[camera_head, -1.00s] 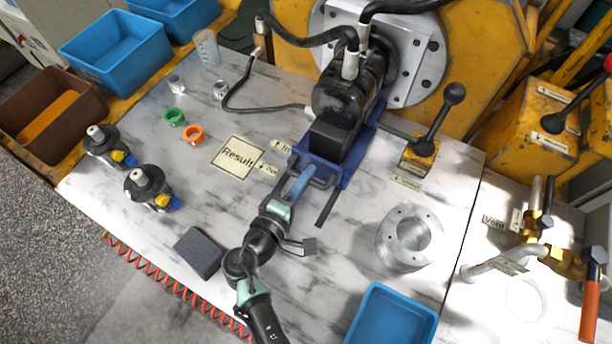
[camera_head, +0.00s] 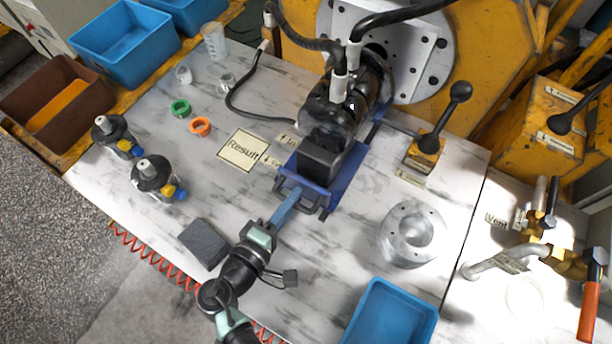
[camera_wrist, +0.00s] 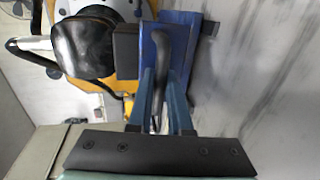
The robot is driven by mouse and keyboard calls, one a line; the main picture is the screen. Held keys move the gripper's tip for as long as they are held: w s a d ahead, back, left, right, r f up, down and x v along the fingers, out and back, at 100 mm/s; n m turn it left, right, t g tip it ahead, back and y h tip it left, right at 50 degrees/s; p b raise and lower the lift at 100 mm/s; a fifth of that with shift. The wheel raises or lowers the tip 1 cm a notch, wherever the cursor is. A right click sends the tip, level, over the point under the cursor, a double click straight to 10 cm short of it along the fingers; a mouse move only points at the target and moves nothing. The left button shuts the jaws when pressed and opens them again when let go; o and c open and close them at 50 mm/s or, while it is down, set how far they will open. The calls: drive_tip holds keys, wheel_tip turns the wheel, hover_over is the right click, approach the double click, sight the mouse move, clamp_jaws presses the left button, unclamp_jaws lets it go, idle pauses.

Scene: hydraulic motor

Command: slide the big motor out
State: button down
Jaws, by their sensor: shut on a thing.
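The big black motor (camera_head: 328,125) sits on a blue sled (camera_head: 352,170) in front of the round flange plate on the yellow machine. It also shows in the wrist view (camera_wrist: 88,45). The sled has a dark handle (camera_wrist: 161,45) at its front end. My gripper (camera_head: 295,192) is shut on this handle, with its blue fingers on either side of it in the wrist view (camera_wrist: 160,85). Dark hoses (camera_head: 305,42) run to pale fittings on top of the motor. The underside of the sled is hidden.
A lever (camera_head: 440,118) on a yellow block stands right of the sled. A metal ring (camera_head: 412,235) and a blue bin (camera_head: 391,315) lie at the front right. A dark grey block (camera_head: 203,243) lies left of my arm. A "Result" card (camera_head: 243,150) lies left of the sled.

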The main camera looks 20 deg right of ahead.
drive_tip(key=shift+s+a+f, duration=0.1)
drive_tip(key=shift+s+a, duration=0.45)
drive_tip(key=shift+a, duration=0.25)
drive_tip(key=c, duration=0.9)
unclamp_jaws()
drive_tip(key=shift+c, duration=0.2)
drive_tip(key=shift+o, duration=0.5)
drive_tip(key=v, duration=1.3)
